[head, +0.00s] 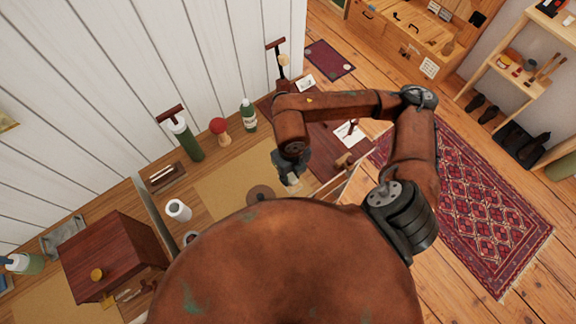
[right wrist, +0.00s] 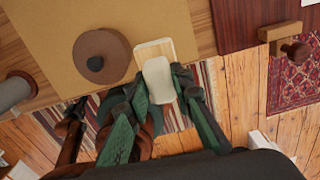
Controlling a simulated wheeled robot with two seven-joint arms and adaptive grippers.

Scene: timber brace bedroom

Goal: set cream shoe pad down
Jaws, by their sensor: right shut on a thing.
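The cream shoe pad (right wrist: 158,80) is between the fingertips of my right gripper (right wrist: 155,92) in the right wrist view, and the gripper is shut on it. A pale wooden piece (right wrist: 153,48) shows right behind the pad; I cannot tell whether it is joined to it. In the head view my right gripper (head: 290,170) is over the near right part of the tan mat (head: 225,182), by the bench's front edge. Whether the pad touches the surface is unclear.
A brown disc with a dark knob (right wrist: 101,57) lies on the mat left of the pad. A dark red board (head: 325,150) lies to the right. A green bottle (head: 249,116), a red-topped wooden piece (head: 220,130) and a white roll (head: 178,210) stand on the bench. Bare mat lies behind the disc.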

